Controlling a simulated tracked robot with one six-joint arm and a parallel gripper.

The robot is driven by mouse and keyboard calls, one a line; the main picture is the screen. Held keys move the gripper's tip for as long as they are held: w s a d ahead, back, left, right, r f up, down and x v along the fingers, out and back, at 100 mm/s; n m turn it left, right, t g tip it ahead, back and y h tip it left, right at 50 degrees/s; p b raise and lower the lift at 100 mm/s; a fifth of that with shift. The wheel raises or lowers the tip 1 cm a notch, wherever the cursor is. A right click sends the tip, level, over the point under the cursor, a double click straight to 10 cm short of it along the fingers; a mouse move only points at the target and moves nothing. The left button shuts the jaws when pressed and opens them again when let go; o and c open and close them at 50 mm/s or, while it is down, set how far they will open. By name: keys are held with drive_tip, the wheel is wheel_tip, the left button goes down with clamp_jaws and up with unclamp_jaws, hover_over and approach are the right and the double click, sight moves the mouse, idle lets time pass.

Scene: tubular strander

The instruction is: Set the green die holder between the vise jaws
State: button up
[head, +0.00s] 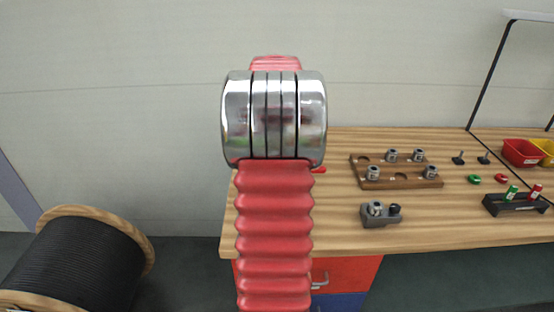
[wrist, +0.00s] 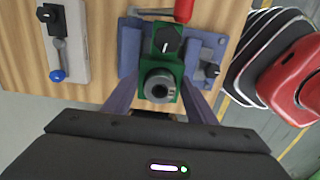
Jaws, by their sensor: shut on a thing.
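In the wrist view my gripper (wrist: 160,92) is shut on the green die holder (wrist: 160,64), with one finger along each side of it. The holder carries a black knob at its far end and a round grey metal die at its near end. The blue-grey vise (wrist: 129,50) shows around the holder's far part, one block on each side in the picture. I cannot tell whether the holder is down between the jaws or still above them. In the head view my arm hides the gripper, the holder and the vise.
In the wrist view a grey plate (wrist: 66,45) with a black knob and blue ball lies left. In the head view a wooden die rack (head: 396,180), a grey holder (head: 381,220), a black stand (head: 515,206) and a red bin (head: 521,153) stand right. A cable spool (head: 75,265) is on the floor.

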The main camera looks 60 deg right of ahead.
drive_tip(key=shift+f, duration=3)
drive_tip(key=shift+a+f, duration=0.1)
drive_tip(key=shift+f, duration=0.15)
drive_tip(key=o, duration=1.3)
drive_tip(key=shift+o, duration=0.3)
drive_tip(key=shift+a+f, duration=0.1)
drive_tip(key=shift+f, duration=0.05)
drive_tip(key=shift+o, duration=0.3)
drive_tip(key=shift+r, duration=4.9)
